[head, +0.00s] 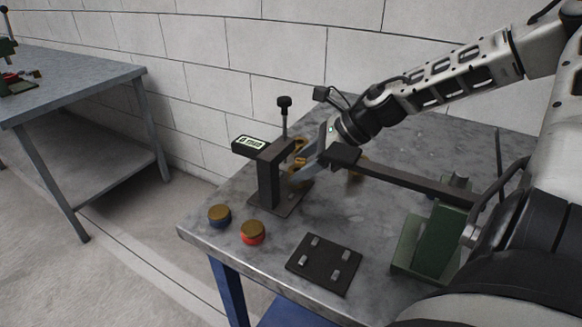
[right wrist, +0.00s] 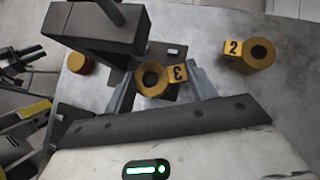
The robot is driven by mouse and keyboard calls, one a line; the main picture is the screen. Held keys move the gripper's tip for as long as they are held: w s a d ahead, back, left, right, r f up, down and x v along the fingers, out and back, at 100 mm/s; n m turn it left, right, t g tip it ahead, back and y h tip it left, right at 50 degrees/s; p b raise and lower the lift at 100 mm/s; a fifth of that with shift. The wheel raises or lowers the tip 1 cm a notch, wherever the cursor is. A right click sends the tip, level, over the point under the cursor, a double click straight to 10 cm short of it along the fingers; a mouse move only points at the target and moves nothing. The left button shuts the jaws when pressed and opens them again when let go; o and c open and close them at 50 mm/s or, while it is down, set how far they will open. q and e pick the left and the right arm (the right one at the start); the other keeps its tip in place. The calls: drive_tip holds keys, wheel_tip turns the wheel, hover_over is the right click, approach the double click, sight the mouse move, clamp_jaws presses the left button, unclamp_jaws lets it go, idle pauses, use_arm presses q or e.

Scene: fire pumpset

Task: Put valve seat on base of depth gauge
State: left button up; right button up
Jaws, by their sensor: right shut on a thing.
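The valve seat, a brass ring with a yellow tag marked 3 (right wrist: 152,76), is between the fingers of my right gripper (right wrist: 163,80), which is shut on it. In the head view, brass (head: 299,146) shows beside the gauge column, partly hidden by my right gripper (head: 314,160). The depth gauge (head: 270,180) has a dark upright column, a lit display (head: 249,145) and a flat dark base (head: 292,203). The held seat is at or over the base, beside the column; I cannot tell whether it touches.
A second brass seat, tagged 2 (right wrist: 259,56), stands on the grey table (head: 215,243). Two brass-topped pieces, blue (head: 219,216) and red (head: 252,233), stand near the front left edge. A dark plate with pegs (head: 324,264) and a green fixture (head: 428,240) with a long dark bar are nearby.

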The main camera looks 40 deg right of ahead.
sight(291, 168)
drive_tip(key=shift+w+a+f+b, duration=0.1)
drive_tip(key=shift+w+a+b, duration=0.2)
drive_tip(key=shift+w+a, duration=0.5)
drive_tip(key=shift+w+a+f, duration=0.1)
drive_tip(key=shift+w+f, duration=0.05)
drive_tip(key=shift+w, duration=0.15)
drive_tip(key=shift+f, duration=0.3)
drive_tip(key=shift+f, duration=0.1)
drive_tip(key=o, duration=1)
drive_tip(key=shift+f, duration=0.1)
drive_tip(key=shift+r, duration=0.3)
drive_tip(key=shift+s+d+r, duration=0.2)
drive_tip(key=shift+d+r, duration=0.05)
drive_tip(key=p+v, duration=0.2)
drive_tip(key=v, duration=0.9)
drive_tip(key=shift+s, duration=0.15)
